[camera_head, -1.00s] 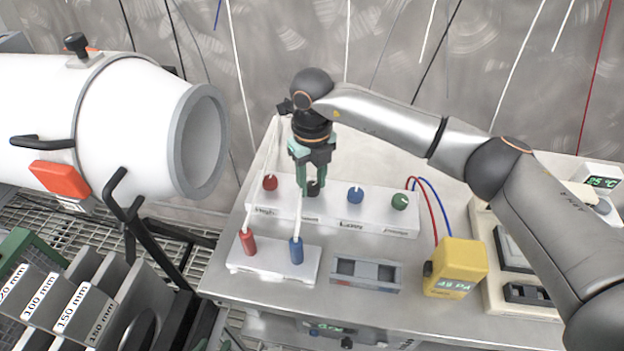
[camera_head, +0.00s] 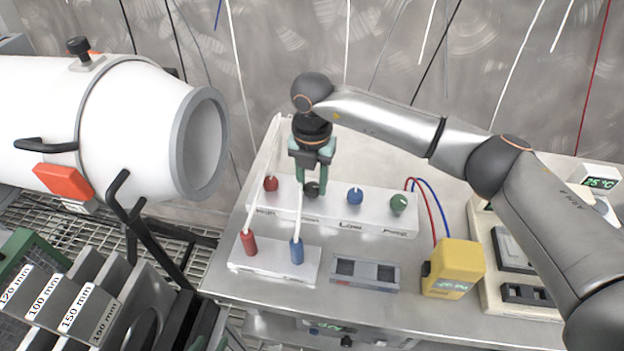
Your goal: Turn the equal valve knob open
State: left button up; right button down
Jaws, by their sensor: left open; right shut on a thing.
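A white valve panel (camera_head: 380,217) on the steel table carries a row of knobs: a red knob (camera_head: 270,184), a dark knob (camera_head: 311,190), a blue knob (camera_head: 355,196) and a green knob (camera_head: 398,202). The labels "High", "Low" and "Pump" are partly readable; the label under the dark knob is hidden by a white tube. My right gripper (camera_head: 312,188) points down and is shut on the dark knob, one green finger on each side. The knob's pointer direction is hidden. My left gripper is not in view.
A white block with red and blue connectors (camera_head: 272,259) and white tubes stands before the panel. A grey tray (camera_head: 364,273) and a yellow gauge (camera_head: 453,267) are to the right. A large white cylinder (camera_head: 130,125) fills the left.

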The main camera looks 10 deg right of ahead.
aim_at(312, 187)
jog(key=shift+r+m, duration=0.1)
jog(key=shift+m, duration=0.5)
jog(key=shift+c, duration=2.2)
grip_release()
notch_tip(312, 187, up, 12)
jog(key=shift+r, duration=0.2)
jog(key=shift+s, duration=0.1)
